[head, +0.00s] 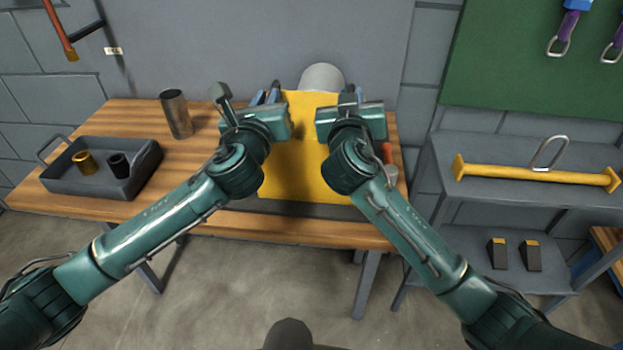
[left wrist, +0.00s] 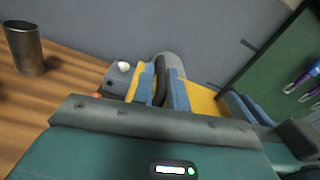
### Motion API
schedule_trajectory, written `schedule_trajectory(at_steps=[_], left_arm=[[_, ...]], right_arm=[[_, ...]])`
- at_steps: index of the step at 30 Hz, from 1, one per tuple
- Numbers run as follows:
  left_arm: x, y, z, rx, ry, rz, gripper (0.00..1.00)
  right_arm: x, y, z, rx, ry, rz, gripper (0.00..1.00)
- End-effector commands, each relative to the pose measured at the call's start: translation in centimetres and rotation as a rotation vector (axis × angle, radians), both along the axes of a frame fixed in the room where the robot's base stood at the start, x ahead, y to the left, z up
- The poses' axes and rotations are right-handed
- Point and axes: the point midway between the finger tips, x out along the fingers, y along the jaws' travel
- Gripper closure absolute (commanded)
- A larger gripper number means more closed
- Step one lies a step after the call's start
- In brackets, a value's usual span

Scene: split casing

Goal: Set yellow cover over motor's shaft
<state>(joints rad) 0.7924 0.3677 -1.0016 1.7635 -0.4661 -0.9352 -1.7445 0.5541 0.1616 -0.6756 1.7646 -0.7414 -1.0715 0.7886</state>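The yellow cover (head: 305,180) is a broad yellow piece at the middle of the bench, partly hidden by my grippers; it also shows in the left wrist view (left wrist: 203,101). The motor's grey rounded end (head: 322,77) sticks out behind it; the shaft is hidden. My left gripper (head: 267,96) is at the cover's far left part. In the left wrist view its blue fingers are closed on a dark upright grip (left wrist: 160,82) of the cover. My right gripper (head: 349,96) is at the far right part, its fingertips mostly hidden. I cannot tell whether the cover touches what is below.
A dark tray (head: 125,187) with a brass ring (head: 84,162) and a black ring (head: 118,165) stands on the bench's left. A metal cup (head: 176,114) stands behind it. A red-handled item (head: 388,154) lies right of the cover. A shelf (head: 440,165) holding a yellow bar is further right.

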Motion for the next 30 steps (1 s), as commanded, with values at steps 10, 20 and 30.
schedule_trajectory(at_steps=[10, 20, 30], left_arm=[[0.0, 0.0, 0.2, 0.002, -0.001, -0.001, 0.66], [-1.8, 0.2, 0.0, 0.002, 0.001, -0.004, 0.66], [-8.7, 1.5, 0.0, 0.001, 0.002, -0.004, 0.66]], right_arm=[[0.0, 0.0, 0.3, 0.002, -0.002, -0.001, 0.66], [0.0, 0.0, 0.3, 0.003, -0.005, 0.001, 0.66], [0.0, 0.0, 0.4, 0.003, -0.005, 0.001, 0.66]])
